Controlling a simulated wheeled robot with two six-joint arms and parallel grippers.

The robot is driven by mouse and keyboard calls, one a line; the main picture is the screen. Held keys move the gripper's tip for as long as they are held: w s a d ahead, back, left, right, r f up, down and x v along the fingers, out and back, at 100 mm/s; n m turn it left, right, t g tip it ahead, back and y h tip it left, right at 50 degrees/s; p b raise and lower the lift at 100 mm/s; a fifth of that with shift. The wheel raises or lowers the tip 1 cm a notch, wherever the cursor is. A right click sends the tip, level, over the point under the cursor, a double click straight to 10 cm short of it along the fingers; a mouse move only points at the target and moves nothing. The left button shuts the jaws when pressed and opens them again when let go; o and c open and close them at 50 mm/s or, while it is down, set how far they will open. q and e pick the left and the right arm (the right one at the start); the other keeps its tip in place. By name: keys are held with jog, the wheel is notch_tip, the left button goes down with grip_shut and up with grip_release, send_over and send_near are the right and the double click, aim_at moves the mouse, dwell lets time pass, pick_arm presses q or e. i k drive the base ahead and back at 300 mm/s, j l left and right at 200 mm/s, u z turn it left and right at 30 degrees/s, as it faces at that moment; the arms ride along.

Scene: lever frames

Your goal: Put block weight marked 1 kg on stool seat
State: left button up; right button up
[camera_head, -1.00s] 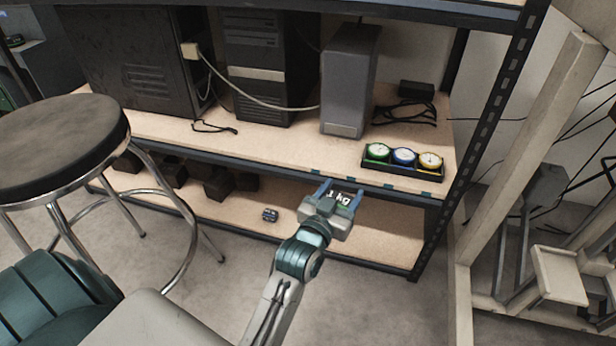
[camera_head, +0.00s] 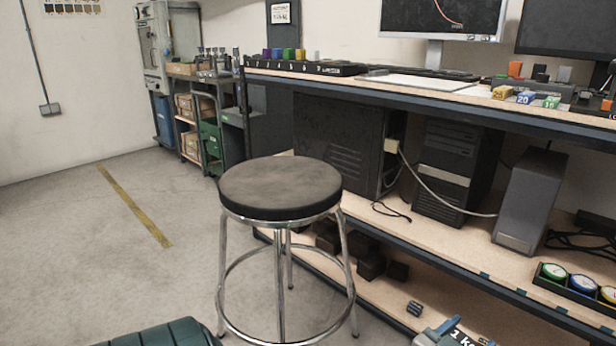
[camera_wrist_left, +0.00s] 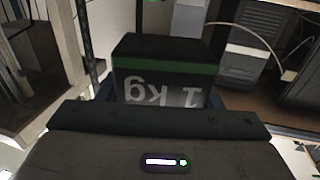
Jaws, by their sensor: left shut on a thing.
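The stool seat (camera_head: 281,184) is a round dark pad on chrome legs, standing in the middle of the head view, with nothing on it. In the left wrist view the black block (camera_wrist_left: 165,75) with a green band and "1 kg" lettering sits between the fingers. My right gripper is not in view.
A shelf rack (camera_head: 440,238) stands behind and right of the stool, holding computer towers (camera_head: 528,200) and a tray of round gauges (camera_head: 578,286). Dark blocks (camera_head: 372,265) lie on its bottom shelf. Open floor (camera_head: 110,260) lies left of the stool.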

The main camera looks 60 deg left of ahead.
aim_at(302, 185)
jog(key=u, duration=1.1)
jog(key=l+u, duration=0.3)
jog(key=l, duration=0.3)
jog(key=i+l+u, duration=0.1)
jog(key=l+u, duration=0.25)
jog(key=l, duration=0.25)
